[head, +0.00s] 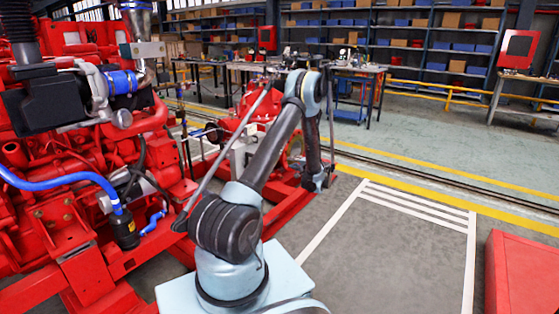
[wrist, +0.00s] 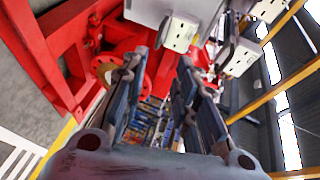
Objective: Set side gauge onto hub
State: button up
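My gripper (wrist: 166,66) is open in the wrist view, its two fingers apart with nothing between them. In the head view my gripper (head: 319,184) hangs low at the end of the folded arm, in front of the red pump (head: 262,108). I cannot make out the side gauge or tell which part is the hub in either view.
The red diesel engine (head: 50,190) with blue hoses fills the left. White boxes with sockets (wrist: 180,32) stand close above the fingers in the wrist view. A red cabinet (head: 522,275) stands at the lower right. The marked grey floor (head: 390,250) is clear.

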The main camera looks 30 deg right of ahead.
jog(key=x, duration=1.7)
jog(key=shift+d, duration=0.25)
jog(key=shift+w+f, duration=0.1)
jog(key=shift+f, duration=0.05)
grip_shut()
